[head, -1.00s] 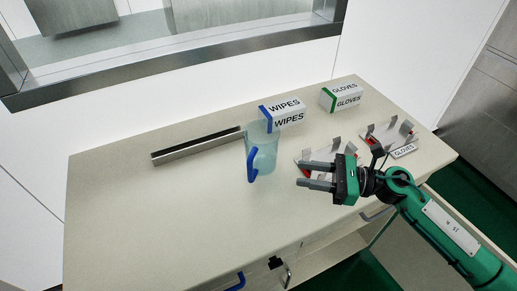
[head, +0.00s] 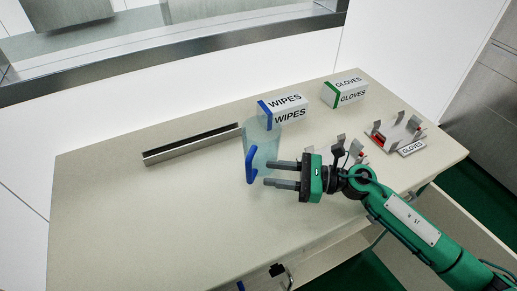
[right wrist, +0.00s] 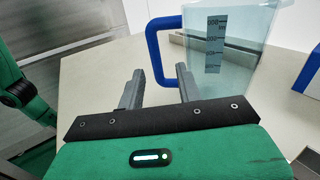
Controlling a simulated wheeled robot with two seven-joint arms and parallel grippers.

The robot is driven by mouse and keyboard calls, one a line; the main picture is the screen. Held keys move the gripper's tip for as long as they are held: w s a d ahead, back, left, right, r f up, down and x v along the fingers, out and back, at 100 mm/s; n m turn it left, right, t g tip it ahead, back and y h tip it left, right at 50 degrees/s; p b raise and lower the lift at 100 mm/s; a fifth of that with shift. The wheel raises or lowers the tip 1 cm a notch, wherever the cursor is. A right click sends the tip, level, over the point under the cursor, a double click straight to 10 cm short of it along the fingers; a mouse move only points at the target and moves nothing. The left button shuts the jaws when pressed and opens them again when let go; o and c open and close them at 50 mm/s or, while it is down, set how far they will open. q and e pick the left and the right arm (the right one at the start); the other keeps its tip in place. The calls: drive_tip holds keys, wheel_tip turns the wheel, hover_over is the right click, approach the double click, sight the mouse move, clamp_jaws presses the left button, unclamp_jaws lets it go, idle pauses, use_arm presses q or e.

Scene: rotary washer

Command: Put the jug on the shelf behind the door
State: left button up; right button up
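The jug (head: 264,145) is a clear bluish container with a blue handle (head: 250,166). It stands upright on the beige countertop, and in the right wrist view its body (right wrist: 222,45) carries a measuring scale. My right gripper (head: 267,175) is open and empty, with its fingers pointing left at the jug's lower part. In the right wrist view, the handle (right wrist: 153,50) shows just ahead of and partly between the fingertips (right wrist: 159,72); I cannot tell if they touch. My left gripper is not in view. The door and its shelf are not clearly visible.
A wipes box (head: 283,110) stands right behind the jug, with a gloves box (head: 345,90) farther right. A metal rail (head: 192,146) lies left of the jug. A grey holder (head: 398,132) is at the right. The counter's left front (head: 140,220) is clear.

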sight(250, 180)
drive_tip(key=shift+w+a+r, duration=0.1)
drive_tip(key=shift+a, duration=0.65)
drive_tip(key=a+p, duration=0.2)
drive_tip(key=a, duration=0.1)
drive_tip(key=a+p, duration=0.1)
drive_tip(key=shift+w+a+r, duration=0.25)
drive_tip(key=shift+a+f, duration=0.15)
drive_tip(key=shift+a, duration=0.2)
clamp_jaws()
